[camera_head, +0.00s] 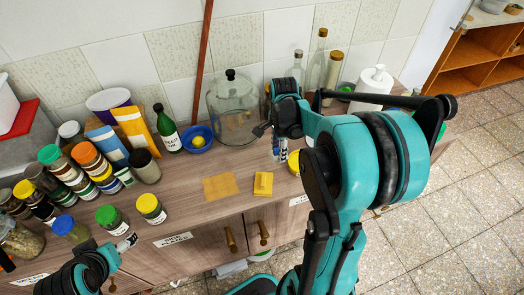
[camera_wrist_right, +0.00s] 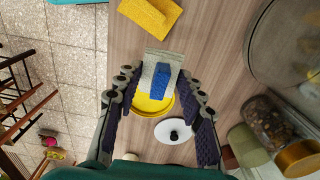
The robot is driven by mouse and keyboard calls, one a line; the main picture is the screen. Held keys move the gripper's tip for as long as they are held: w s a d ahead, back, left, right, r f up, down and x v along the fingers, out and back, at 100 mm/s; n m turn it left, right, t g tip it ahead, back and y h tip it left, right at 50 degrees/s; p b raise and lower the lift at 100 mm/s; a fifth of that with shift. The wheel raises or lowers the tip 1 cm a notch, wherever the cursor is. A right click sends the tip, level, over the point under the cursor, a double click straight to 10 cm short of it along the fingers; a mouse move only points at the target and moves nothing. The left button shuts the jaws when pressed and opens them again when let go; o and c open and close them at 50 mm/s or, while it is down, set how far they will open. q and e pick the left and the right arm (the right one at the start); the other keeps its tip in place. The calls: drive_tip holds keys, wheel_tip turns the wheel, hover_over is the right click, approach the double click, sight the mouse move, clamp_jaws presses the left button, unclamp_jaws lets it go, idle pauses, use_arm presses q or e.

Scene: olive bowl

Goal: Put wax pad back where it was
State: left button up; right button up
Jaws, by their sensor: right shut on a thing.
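My right gripper (camera_head: 277,146) hangs above the counter near the middle of the head view. In the right wrist view (camera_wrist_right: 158,80) its fingers are shut on a grey pad with a blue part (camera_wrist_right: 162,77), held above a yellow round lid (camera_wrist_right: 154,106). I cannot tell for sure whether this pad is the wax pad. A yellow block (camera_head: 263,184) lies on the counter's front part and also shows at the top of the right wrist view (camera_wrist_right: 150,16). A flat tan patch (camera_head: 220,187) lies left of it. My left gripper (camera_head: 108,253) is low at the left, its fingers unclear.
Several jars (camera_head: 95,160) crowd the left of the counter (camera_head: 185,185). A green bottle (camera_head: 167,128), a blue bowl (camera_head: 198,138) and a large glass jar (camera_head: 232,110) stand behind. A white lid with a black knob (camera_wrist_right: 174,130) is near the right gripper. The counter around the tan patch is clear.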

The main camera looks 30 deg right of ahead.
drive_tip(key=shift+w+f, duration=0.15)
drive_tip(key=shift+w, duration=0.05)
drive_tip(key=b, duration=0.4)
hover_over(256, 155)
wheel_tip(256, 155, down, 7)
drive_tip(key=shift+r, duration=0.15)
wheel_tip(256, 155, down, 3)
drive_tip(key=shift+f+b, duration=0.2)
drive_tip(key=shift+b, duration=0.35)
drive_tip(key=shift+f, duration=0.25)
drive_tip(key=shift+f, duration=0.1)
drive_tip(key=o, duration=0.8)
